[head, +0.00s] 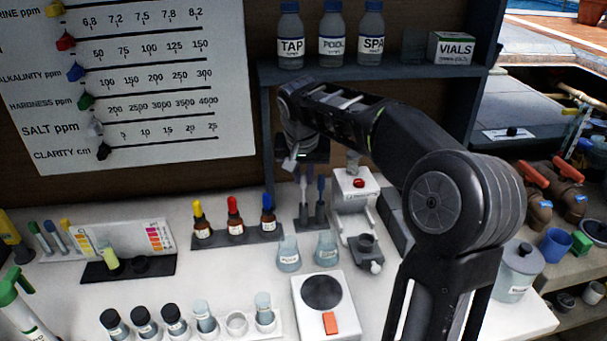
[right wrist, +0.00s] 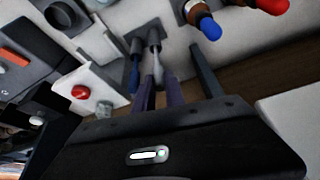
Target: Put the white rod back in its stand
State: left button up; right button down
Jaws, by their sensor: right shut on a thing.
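The small dark stand (head: 312,222) is on the white bench behind the flasks, with a blue rod (head: 321,190) upright in it. My right gripper (head: 303,172) is directly above the left part of this stand, pointing down. It is shut on the white rod (right wrist: 153,80), which shows in the right wrist view as a pale shaft at the fingers, running towards the stand (right wrist: 146,36). The blue rod (right wrist: 134,72) is close beside it. The white rod's lower end is at the stand, but I cannot tell whether it is seated in its hole. My left gripper is not in view.
Dropper bottles (head: 233,218) stand in a rack to the left. Two flasks (head: 289,254) and a white scale (head: 325,292) are in front. A white device with a red button (head: 357,184) is close on the right. A shelf (head: 385,75) with bottles is behind.

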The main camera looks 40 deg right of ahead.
jog(key=shift+f+b, duration=0.5)
jog(key=shift+f, duration=0.1)
dwell(0.6)
jog(key=c, duration=1.3)
grip_release()
jog(key=shift+r+p, duration=2.7)
jog(key=shift+r, duration=0.85)
